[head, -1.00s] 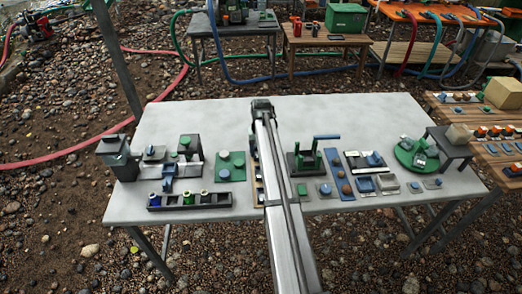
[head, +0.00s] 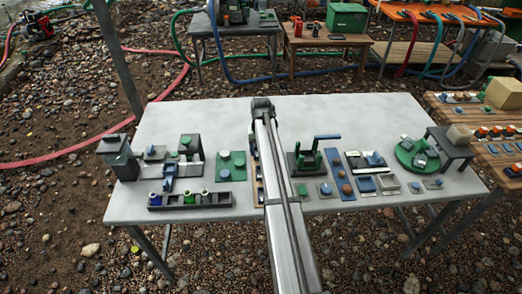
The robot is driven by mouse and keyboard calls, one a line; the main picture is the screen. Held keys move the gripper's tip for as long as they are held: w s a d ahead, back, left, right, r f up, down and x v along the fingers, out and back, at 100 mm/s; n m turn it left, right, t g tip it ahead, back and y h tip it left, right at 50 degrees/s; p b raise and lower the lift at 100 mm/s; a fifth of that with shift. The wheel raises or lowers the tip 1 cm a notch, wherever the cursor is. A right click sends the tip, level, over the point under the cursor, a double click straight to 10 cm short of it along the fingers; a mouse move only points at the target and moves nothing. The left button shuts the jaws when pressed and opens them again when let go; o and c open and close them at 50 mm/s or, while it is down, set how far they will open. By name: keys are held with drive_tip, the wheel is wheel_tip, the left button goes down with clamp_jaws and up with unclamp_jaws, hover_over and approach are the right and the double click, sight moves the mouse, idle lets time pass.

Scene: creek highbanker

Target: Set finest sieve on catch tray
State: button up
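I cannot pick out the finest sieve with certainty at this size. A round green stand (head: 403,158) at the right holds small dark and pale pieces. Small grey and blue trays (head: 388,183) lie at the front right, but I cannot tell which is the catch tray. My arm crosses the middle of the table, and its link hides a strip of tabletop. My gripper does not show; its fingers and anything in them are hidden.
A dark rack (head: 190,201) with several small jars stands at the front left. A dark box-shaped unit (head: 117,157) is at the left end. A black stand with a green handle (head: 304,163) is right of my arm. The back of the white table (head: 350,120) is clear.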

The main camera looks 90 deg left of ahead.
drive_tip(key=shift+r, duration=3.5)
drive_tip(key=shift+w, duration=0.1)
drive_tip(key=w+d+r, duration=0.3)
drive_tip(key=w, duration=0.5)
drive_tip(key=w+d+r, duration=0.2)
drive_tip(key=w+r, duration=0.1)
drive_tip(key=w, duration=0.6)
drive_tip(key=shift+d, duration=0.4)
drive_tip(key=shift+f, duration=2.05)
drive_tip(key=shift+o, duration=0.2)
drive_tip(key=shift+d+f, duration=0.1)
drive_tip(key=shift+f, duration=0.15)
drive_tip(key=shift+f, duration=0.85)
